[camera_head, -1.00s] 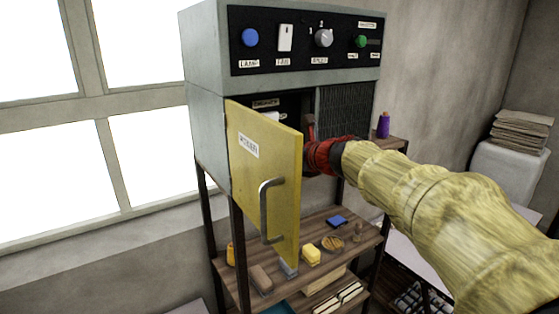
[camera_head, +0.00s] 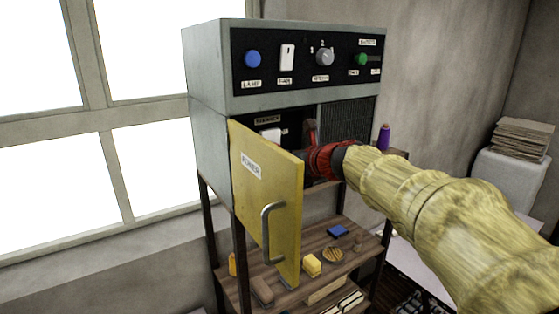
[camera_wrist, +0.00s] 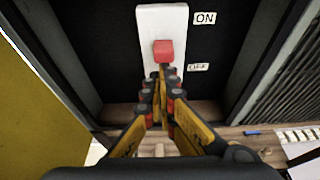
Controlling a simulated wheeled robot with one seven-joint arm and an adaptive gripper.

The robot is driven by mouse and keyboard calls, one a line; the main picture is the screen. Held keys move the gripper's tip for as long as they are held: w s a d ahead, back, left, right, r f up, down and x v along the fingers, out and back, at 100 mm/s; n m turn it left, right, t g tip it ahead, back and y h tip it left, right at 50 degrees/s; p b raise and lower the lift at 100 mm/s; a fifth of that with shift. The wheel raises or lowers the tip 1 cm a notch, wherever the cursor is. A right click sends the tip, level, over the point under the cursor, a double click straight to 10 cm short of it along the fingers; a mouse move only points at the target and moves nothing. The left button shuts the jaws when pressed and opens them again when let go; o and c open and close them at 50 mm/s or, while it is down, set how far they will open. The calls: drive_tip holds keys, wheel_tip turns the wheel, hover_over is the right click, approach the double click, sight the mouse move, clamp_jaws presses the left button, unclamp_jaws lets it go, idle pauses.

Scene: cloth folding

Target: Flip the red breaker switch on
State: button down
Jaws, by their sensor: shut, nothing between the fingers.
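The red breaker switch (camera_wrist: 163,50) sits on a white plate (camera_wrist: 150,20) inside the cabinet in the wrist view. An ON label (camera_wrist: 205,18) is beside the plate's upper part and an OFF label (camera_wrist: 198,67) is lower, near the switch. My gripper (camera_wrist: 166,76) is shut and empty, its tips just below the red switch; I cannot tell if they touch it. In the head view the white plate (camera_head: 270,134) shows partly above the open yellow door (camera_head: 250,195). There the fingertips and red switch are hidden behind the door.
The yellow door also shows at the left of the wrist view (camera_wrist: 35,95). Above the opening is a control panel (camera_head: 300,62) with knobs and buttons. A vent grille (camera_head: 347,122) is to the right. Below, a wooden shelf (camera_head: 310,245) holds small items.

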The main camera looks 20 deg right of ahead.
drive_tip(key=shift+r, duration=0.1)
wheel_tip(320, 180, down, 4)
drive_tip(key=b, duration=0.3)
drive_tip(key=v, duration=0.9)
drive_tip(key=shift+s+b, duration=0.4)
drive_tip(key=shift+d+r, duration=0.1)
